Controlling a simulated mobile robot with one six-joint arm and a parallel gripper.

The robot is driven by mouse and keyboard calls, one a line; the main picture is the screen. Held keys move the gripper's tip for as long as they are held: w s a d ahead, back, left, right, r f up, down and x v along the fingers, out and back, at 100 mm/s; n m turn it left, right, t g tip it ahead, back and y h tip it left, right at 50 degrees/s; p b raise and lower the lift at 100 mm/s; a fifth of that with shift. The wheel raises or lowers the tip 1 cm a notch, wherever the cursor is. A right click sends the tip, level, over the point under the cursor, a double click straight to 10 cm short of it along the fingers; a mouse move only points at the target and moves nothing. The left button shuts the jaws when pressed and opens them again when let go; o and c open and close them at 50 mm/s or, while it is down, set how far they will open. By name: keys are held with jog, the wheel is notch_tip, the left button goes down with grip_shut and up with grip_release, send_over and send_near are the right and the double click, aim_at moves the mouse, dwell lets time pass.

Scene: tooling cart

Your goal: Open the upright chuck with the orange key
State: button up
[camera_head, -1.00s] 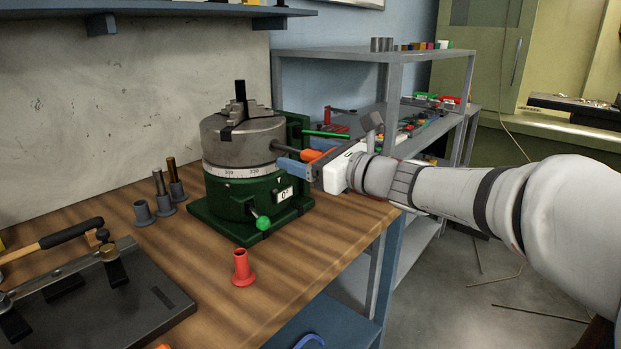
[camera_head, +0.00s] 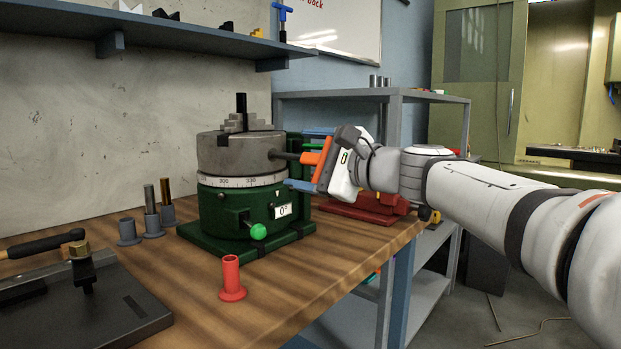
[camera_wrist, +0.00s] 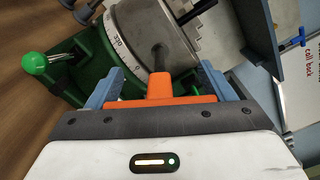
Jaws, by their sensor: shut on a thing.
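The grey upright chuck (camera_head: 240,152) sits on a green rotary base (camera_head: 225,208) with a white degree ring. Stepped jaws (camera_head: 246,124) show on its top, with a dark upright piece (camera_head: 241,104) among them. The orange key (camera_head: 314,158) points its dark shaft at the chuck's right side; the tip meets the side and is hidden there. My gripper (camera_head: 308,158) is shut on the key's orange handle, one blue finger above and one below. In the wrist view the orange handle (camera_wrist: 160,88) lies between the blue fingers (camera_wrist: 160,92), its shaft running to the chuck (camera_wrist: 150,35).
A green-knobbed lever (camera_head: 258,231) sticks out in front of the base. A red flanged sleeve (camera_head: 232,278) stands nearer. Grey posts (camera_head: 152,212) and a black fixture (camera_head: 90,300) lie left. A red vise-like thing (camera_head: 368,207) is behind my gripper.

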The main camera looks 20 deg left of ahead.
dwell(0.3)
jog(key=shift+d, duration=0.15)
jog(key=shift+b+v, duration=0.45)
jog(key=shift+v, duration=0.65)
jog(key=m+p, duration=0.1)
jog(key=p, duration=0.1)
jog(key=m+p, duration=0.2)
jog(key=shift+r, duration=0.3)
jog(key=m+p, duration=0.5)
jog(key=shift+m, duration=0.3)
jog(key=m+p, duration=0.7)
jog(key=p, duration=0.1)
jog(key=shift+f, duration=0.1)
jog(key=shift+f+m+p, duration=0.35)
jog(key=shift+m+p, duration=0.75)
jog(key=shift+p, duration=0.15)
